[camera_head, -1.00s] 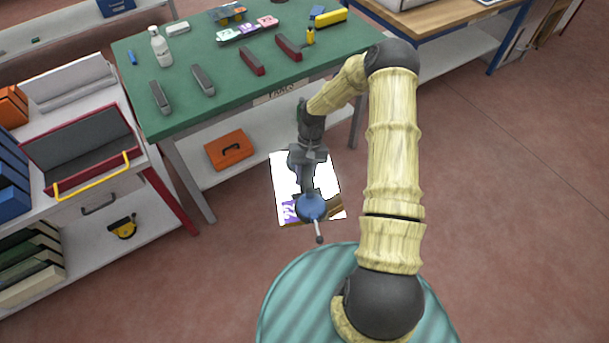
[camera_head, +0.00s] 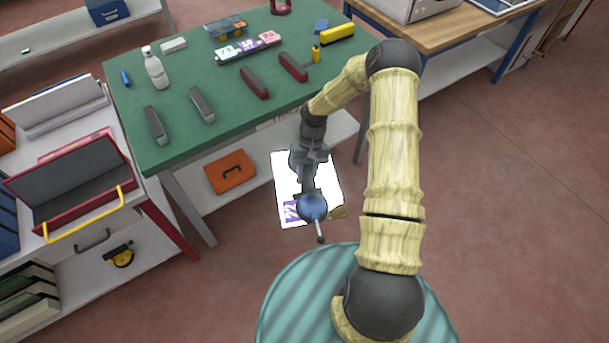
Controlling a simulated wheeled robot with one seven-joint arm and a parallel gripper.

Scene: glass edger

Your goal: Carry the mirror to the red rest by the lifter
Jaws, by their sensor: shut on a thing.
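My gripper (camera_head: 309,178) points down in the middle of the view, shut on the lifter (camera_head: 313,207), a blue round cup with a grey lever. The mirror (camera_head: 325,184) is under the lifter, a bright white sheet with a purple and white patch reflected at its lower left and brown at its lower right. The lifter's contact with the mirror is hidden. A red padded rack (camera_head: 40,192) with a yellow bar stands on the left trolley.
The floor at right is clear.

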